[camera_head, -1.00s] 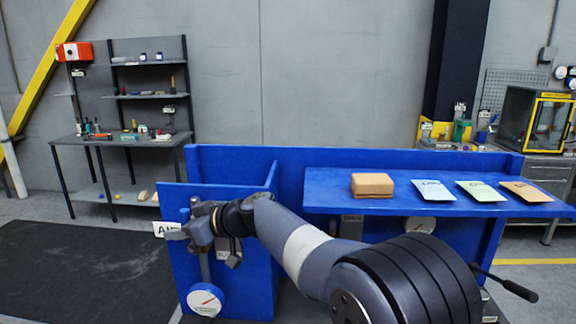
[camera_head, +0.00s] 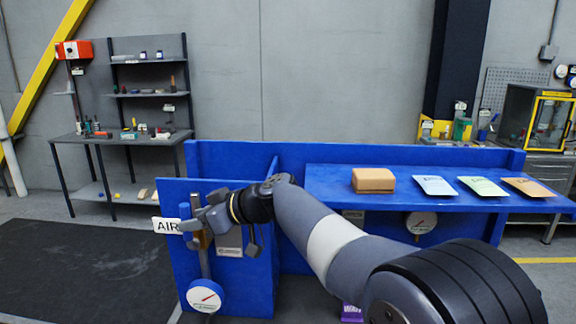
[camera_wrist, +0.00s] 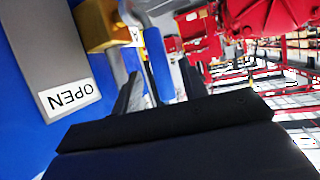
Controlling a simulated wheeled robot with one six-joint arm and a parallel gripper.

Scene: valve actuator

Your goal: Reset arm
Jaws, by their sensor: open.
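My gripper (camera_head: 196,221) is in front of the blue panel at the left of the bench, close to the valve assembly. In the wrist view its dark fingers (camera_wrist: 157,92) are open. A blue handle (camera_wrist: 158,66) shows between or just beyond them; whether they touch it I cannot tell. The handle (camera_head: 185,212) is partly hidden by the gripper in the head view.
An AIR label (camera_head: 167,226) stands left of the gripper. A round gauge (camera_head: 204,298) is below. On the blue shelf (camera_head: 330,190) lie a tan block (camera_head: 373,180) and three cards (camera_head: 483,187). A dark floor mat (camera_head: 80,270) is left, clear.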

